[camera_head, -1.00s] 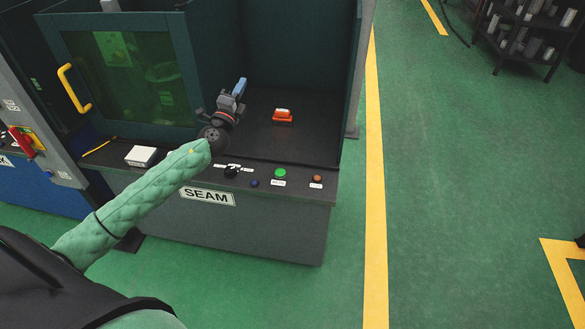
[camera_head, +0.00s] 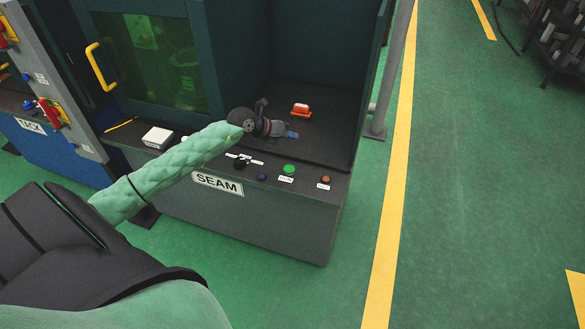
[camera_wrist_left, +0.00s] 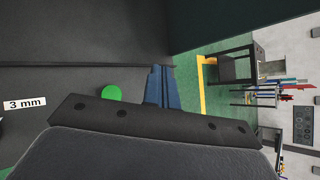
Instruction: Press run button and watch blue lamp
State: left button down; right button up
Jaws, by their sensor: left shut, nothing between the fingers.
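A round green button (camera_head: 289,169), which I take for the run button, sits on the front ledge of the SEAM station, its label too small to read. It also shows in the left wrist view (camera_wrist_left: 111,92), left of the fingers. A small dark blue dome (camera_head: 262,177), perhaps the blue lamp, sits left of the green button; I see no clear glow. My left gripper (camera_head: 291,134) is shut and empty, with blue fingers above the dark bench, just behind the green button and apart from it. The fingers (camera_wrist_left: 162,88) look closed together in the wrist view. My right gripper is out of view.
A black knob (camera_head: 240,162) and an orange-red button (camera_head: 325,180) flank the green button on the ledge. An orange object (camera_head: 300,110) lies on the bench behind my gripper. A white box (camera_head: 158,137) is at left. A grey post (camera_head: 383,95) stands right.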

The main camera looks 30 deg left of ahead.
aim_at(286, 169)
pick_arm(q)
jog(key=shift+s+a+f+g, duration=0.15)
jog(key=shift+s+f+g, duration=0.75)
jog(key=shift+s+f, duration=0.25)
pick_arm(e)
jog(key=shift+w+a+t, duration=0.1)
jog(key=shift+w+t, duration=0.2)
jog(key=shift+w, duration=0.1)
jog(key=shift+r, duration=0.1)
pick_arm(q)
jog(key=shift+f, duration=0.1)
